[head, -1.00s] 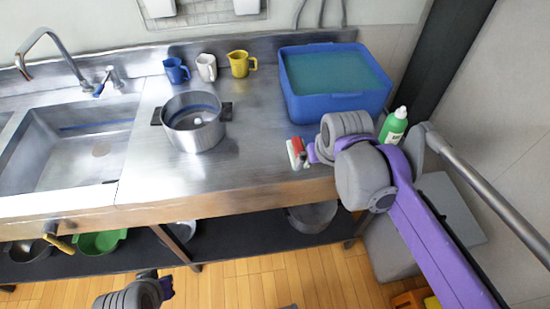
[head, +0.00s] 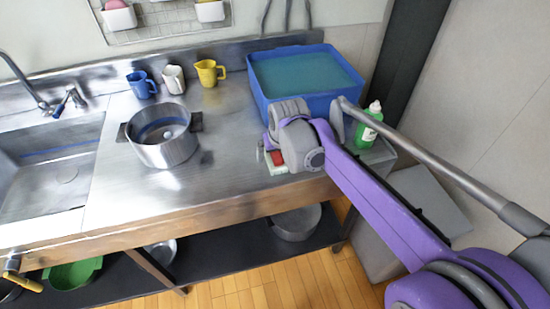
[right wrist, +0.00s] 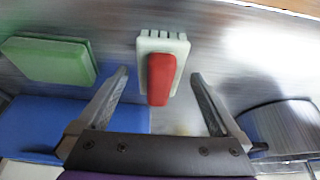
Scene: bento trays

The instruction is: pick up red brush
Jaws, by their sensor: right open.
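The red brush (head: 277,157) lies on the steel counter near its front edge, in front of the blue tub. In the head view it is partly hidden by my right gripper (head: 273,152). In the right wrist view the brush (right wrist: 161,80) shows a red handle and a pale, toothed head. The open fingers of my right gripper (right wrist: 160,77) stand on either side of the handle, with a gap on both sides. The gripper holds nothing. My left gripper is not in view.
A blue tub (head: 264,102) of water stands behind the brush. A green bottle (head: 367,130) is to its right. A green block (right wrist: 48,60) shows in the wrist view. A steel pot (head: 178,152) and three mugs stand left. The counter between pot and brush is clear.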

